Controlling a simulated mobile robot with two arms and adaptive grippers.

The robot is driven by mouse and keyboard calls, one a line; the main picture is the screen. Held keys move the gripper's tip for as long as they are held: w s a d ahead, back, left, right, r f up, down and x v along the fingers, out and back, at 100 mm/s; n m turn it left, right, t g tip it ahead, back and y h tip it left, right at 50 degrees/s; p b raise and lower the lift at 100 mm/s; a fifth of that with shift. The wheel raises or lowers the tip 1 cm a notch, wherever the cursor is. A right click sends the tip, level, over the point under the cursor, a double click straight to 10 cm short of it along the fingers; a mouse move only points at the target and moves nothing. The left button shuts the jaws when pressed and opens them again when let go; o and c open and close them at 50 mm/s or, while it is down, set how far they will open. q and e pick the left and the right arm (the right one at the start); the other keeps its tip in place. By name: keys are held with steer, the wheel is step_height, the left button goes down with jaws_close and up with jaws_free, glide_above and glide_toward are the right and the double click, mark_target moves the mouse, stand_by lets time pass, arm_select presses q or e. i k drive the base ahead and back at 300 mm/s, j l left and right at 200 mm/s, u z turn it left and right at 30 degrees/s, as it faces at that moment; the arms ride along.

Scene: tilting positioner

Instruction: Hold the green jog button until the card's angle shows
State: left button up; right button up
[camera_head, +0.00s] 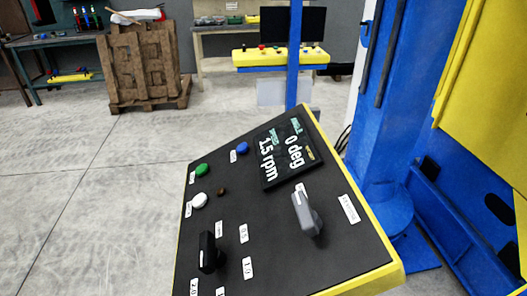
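A tilted black control panel (273,243) with a yellow rim fills the lower middle of the head view. A dark display (286,152) near the top of the panel reads "0 deg" and "1.5 rpm". A blue button (242,148), a white button (200,200) and a small brown button or lamp (221,192) are near the green one. No card with an angle can be made out. Neither of my grippers is in view.
A grey lever switch (306,214) and a black knob (209,253) stand up from the panel. A blue machine column (392,110) with yellow plates rises at the right. A wooden pallet stack (145,62) and workbenches stand behind. The floor at left is clear.

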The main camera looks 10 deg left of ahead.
mark_target(203, 169)
steer(key=k+j+z, duration=0.15)
steer(key=k+j, duration=0.3)
steer(key=k, duration=0.15)
steer(key=j+z, duration=0.3)
steer(key=j, duration=0.95)
steer(key=i+j+z, duration=0.1)
steer(key=i+j, duration=0.2)
steer(key=j, duration=0.15)
steer(key=i+j, duration=0.35)
steer(key=j+z, duration=0.05)
